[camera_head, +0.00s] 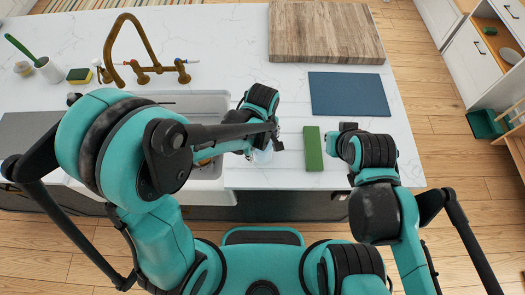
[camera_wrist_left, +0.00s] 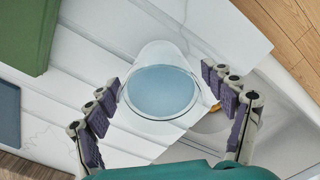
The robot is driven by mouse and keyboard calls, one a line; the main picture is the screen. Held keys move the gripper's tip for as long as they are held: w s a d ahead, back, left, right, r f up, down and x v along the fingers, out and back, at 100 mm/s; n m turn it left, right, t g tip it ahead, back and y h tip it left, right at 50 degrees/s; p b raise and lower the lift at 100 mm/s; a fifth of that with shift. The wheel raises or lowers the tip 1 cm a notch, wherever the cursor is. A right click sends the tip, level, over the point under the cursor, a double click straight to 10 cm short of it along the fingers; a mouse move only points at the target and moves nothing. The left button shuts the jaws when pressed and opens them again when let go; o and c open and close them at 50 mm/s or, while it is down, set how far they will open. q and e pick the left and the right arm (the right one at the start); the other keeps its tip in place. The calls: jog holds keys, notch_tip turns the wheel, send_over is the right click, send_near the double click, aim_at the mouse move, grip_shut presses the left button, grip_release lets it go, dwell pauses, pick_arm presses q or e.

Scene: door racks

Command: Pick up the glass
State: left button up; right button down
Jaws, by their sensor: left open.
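The clear glass (camera_head: 262,156) stands on the white counter beside the sink, partly hidden by my left arm in the head view. In the left wrist view the glass (camera_wrist_left: 160,92) shows its round rim and a bluish inside. My left gripper (camera_wrist_left: 161,84) is open, with one finger on each side of the glass. I cannot tell whether either finger touches it. In the head view my left gripper (camera_head: 268,142) is mostly hidden behind its own wrist. My right gripper (camera_head: 347,140) is over the counter's right part, its fingers hidden by the arm.
A green block (camera_head: 312,149) lies on the counter right of the glass. A blue mat (camera_head: 348,93) and a wooden board (camera_head: 325,32) lie farther back. The sink (camera_head: 208,106) with a brass faucet (camera_head: 140,72) is to the left. A cup with a green brush (camera_head: 47,70) stands far left.

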pick_arm(q)
jog(key=shift+f, duration=0.35)
jog(key=c, duration=1.7)
jog(key=shift+o, duration=0.2)
jog(key=shift+r, duration=0.2)
